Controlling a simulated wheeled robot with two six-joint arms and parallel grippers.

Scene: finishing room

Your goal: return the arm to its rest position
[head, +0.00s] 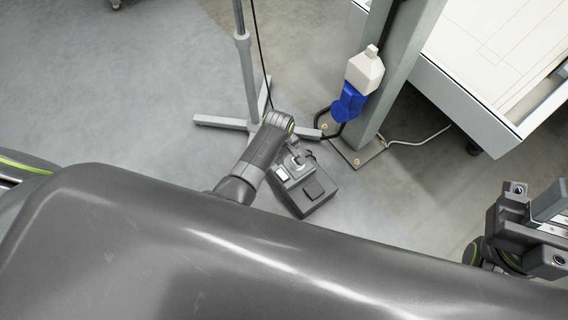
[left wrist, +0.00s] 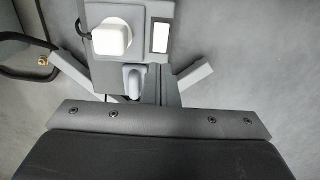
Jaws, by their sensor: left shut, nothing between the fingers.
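My left arm (head: 262,150) rises past the edge of my dark body and bends over a grey box on the floor. Its far end is hard to make out in the head view. In the left wrist view a dark plate with several bolts, part of my left gripper (left wrist: 157,120), fills the bottom; it is shut with nothing in it.
The grey box (head: 322,205), also in the left wrist view (left wrist: 150,65), sits by a pole stand (head: 247,80) with splayed legs. A post (head: 400,50) carries a blue connector (head: 348,103) and white piece. A white cabinet (head: 480,110) stands right.

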